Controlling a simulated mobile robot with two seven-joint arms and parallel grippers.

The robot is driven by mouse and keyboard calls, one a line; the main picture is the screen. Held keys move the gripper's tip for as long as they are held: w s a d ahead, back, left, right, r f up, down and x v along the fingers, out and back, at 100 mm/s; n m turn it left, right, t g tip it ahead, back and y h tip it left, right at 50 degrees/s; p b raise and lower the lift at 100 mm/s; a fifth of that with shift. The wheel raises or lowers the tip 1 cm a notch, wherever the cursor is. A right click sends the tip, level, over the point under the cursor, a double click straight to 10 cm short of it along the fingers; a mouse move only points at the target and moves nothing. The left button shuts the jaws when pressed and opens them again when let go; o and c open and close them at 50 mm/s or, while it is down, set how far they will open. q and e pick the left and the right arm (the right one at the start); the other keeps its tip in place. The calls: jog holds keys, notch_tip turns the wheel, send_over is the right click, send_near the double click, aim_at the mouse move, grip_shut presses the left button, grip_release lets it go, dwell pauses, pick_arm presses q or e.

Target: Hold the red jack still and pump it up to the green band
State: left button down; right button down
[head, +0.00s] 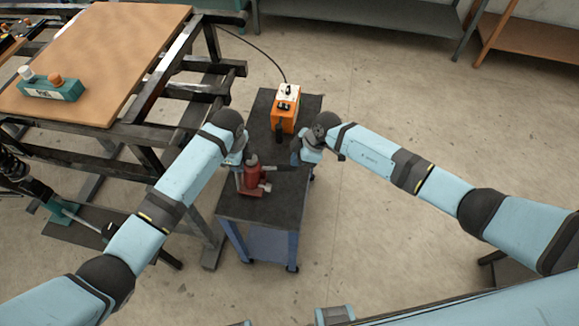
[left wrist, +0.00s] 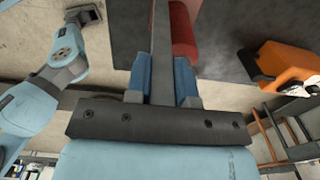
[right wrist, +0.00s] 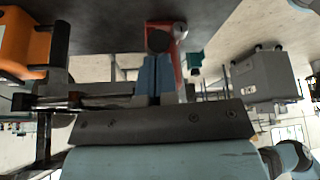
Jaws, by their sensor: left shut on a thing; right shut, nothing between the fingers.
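The red jack (head: 252,178) stands on the dark top of a small cart (head: 237,207). My left gripper (head: 241,168) is at its left side; in the left wrist view its blue fingers (left wrist: 163,82) are shut on a grey bar beside the jack's red body (left wrist: 183,30). A dark handle (head: 279,168) sticks out from the jack to the right. My right gripper (head: 296,160) is shut and empty near the handle's outer end. In the right wrist view its fingertips (right wrist: 157,60) are close to the handle's dark round end (right wrist: 158,40); contact is unclear. I cannot make out the green band.
An orange box (head: 286,108) with a black cable stands at the back of the cart. A workbench with a brown top (head: 105,50) and dark frame is at left, carrying a teal box (head: 50,89). The floor right of the cart is clear beneath my right arm.

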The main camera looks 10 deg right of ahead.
aim_at(280, 167)
jog(key=shift+x, duration=0.95)
jog(key=shift+s+a+f, duration=0.1)
jog(key=shift+s+a, duration=0.05)
jog(key=shift+a, duration=0.1)
jog(key=shift+a+f, duration=0.1)
jog(key=f, duration=0.4)
jog(key=shift+d, duration=0.2)
jog(key=shift+d+f, duration=0.1)
jog(key=shift+f, duration=0.05)
jog(key=shift+d, duration=0.15)
